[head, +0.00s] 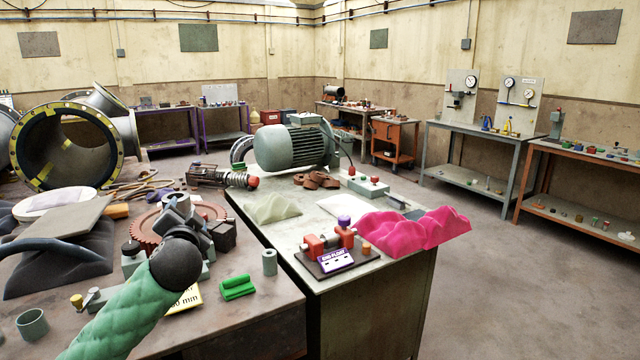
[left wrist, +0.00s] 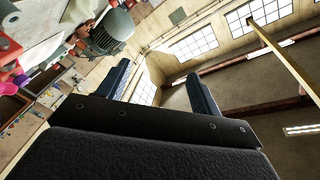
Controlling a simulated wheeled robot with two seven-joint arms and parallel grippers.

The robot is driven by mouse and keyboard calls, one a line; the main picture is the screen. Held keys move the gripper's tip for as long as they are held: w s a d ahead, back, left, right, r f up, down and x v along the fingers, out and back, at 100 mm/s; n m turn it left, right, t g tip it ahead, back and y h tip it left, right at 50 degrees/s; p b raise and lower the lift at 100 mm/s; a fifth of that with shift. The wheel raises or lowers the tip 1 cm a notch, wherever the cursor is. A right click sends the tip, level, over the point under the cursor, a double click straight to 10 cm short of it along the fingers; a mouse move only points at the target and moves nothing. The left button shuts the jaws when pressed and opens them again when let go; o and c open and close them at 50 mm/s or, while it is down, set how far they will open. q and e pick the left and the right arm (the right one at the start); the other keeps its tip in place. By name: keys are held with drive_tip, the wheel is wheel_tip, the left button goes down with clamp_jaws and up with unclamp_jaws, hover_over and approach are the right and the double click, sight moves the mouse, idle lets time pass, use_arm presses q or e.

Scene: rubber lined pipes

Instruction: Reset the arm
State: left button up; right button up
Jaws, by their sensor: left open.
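My left arm comes in from the bottom left of the head view in a green sleeve with a black wrist joint. My left gripper (head: 192,218) is raised over the near bench, in front of a reddish gear wheel that it partly hides. In the left wrist view the two dark fingers of the left gripper (left wrist: 160,88) stand wide apart with nothing between them. That view is tilted and looks past the fingers to the walls, windows and ceiling. My right gripper is not in view.
The near bench (head: 240,318) holds a green block (head: 238,288), a grey cylinder (head: 269,262) and a large flanged pipe (head: 75,145). The bench beside it carries a green motor (head: 292,147), a red clamp fixture (head: 328,243) and pink wavy pieces (head: 415,228). Open floor (head: 500,285) lies right.

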use_arm(q)
drive_tip(key=s+d+f+n+g+h, duration=0.1)
drive_tip(key=s+d+f+g+h, duration=0.15)
drive_tip(key=s+f, duration=0.5)
drive_tip(key=s+d+f+g+h+p, duration=0.1)
drive_tip(key=s+d+f+g, duration=0.25)
drive_tip(key=f, duration=0.75)
drive_tip(key=s+d+f+n+g+h, duration=0.1)
drive_tip(key=s+d+f+g+h, duration=0.2)
drive_tip(key=s+f, duration=0.45)
drive_tip(key=s+d+f+n+g, duration=0.1)
drive_tip(key=s+d+f+g, duration=0.2)
drive_tip(key=s+f, duration=0.7)
drive_tip(key=s+d+f+n+g+p, duration=0.1)
drive_tip(key=s+d+f+g, duration=0.2)
drive_tip(key=s+f, duration=0.8)
drive_tip(key=s, duration=0.5)
drive_tip(key=shift+s+d, duration=0.35)
drive_tip(key=shift+d, duration=0.05)
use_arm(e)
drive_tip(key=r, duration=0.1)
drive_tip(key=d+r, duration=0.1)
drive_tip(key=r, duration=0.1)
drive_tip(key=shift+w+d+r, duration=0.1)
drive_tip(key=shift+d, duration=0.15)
use_arm(q)
drive_tip(key=shift+f, duration=0.1)
